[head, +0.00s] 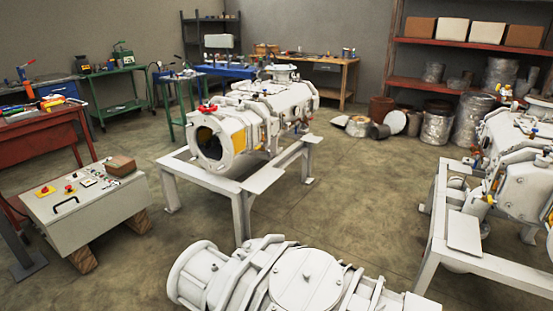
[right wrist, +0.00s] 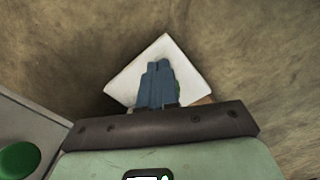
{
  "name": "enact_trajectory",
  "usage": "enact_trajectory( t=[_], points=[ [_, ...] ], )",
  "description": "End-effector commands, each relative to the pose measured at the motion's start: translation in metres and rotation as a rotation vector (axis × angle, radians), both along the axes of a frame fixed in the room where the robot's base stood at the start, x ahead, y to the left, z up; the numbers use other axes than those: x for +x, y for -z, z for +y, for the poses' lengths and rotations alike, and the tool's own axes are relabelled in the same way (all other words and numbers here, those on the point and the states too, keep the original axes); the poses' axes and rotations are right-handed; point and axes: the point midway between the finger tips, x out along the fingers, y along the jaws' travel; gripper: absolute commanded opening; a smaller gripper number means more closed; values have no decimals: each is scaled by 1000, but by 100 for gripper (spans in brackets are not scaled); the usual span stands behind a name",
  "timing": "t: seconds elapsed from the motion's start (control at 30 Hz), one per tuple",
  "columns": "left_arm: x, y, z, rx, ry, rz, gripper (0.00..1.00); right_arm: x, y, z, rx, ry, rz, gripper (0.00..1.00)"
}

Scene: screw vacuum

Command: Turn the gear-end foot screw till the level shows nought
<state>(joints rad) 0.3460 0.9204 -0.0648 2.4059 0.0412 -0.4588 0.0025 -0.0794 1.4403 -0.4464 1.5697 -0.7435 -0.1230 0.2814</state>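A white vacuum pump (head: 262,118) with a yellow band and red fitting sits on a white steel stand (head: 240,195) in mid-floor. A second white pump (head: 305,280) lies in the foreground, cut by the lower edge. A third white pump (head: 515,175) stands on a frame at the right. I cannot make out a foot screw or a level on any of them. In the right wrist view, my right gripper's blue fingers (right wrist: 157,85) are together over a white square plate (right wrist: 165,57). I see nothing held between them. My left gripper is not in view.
A grey control box (head: 88,210) with buttons rests on wooden blocks at the left. Red and green benches with tools stand behind it. Drums and canisters (head: 437,125) stand below a shelf at the back right. The concrete floor (head: 370,190) between the stands is clear.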

Motion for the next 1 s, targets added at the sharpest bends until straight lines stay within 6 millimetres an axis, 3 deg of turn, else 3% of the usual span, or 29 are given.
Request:
enact_trajectory(
  t=[0.63, 1.0],
  points=[
    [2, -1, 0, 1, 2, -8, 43, 7, -2, 6, 11, -4, -18, 0],
    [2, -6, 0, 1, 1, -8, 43, -1, -2, 2, 10, -5, -15, 0]
  ],
)
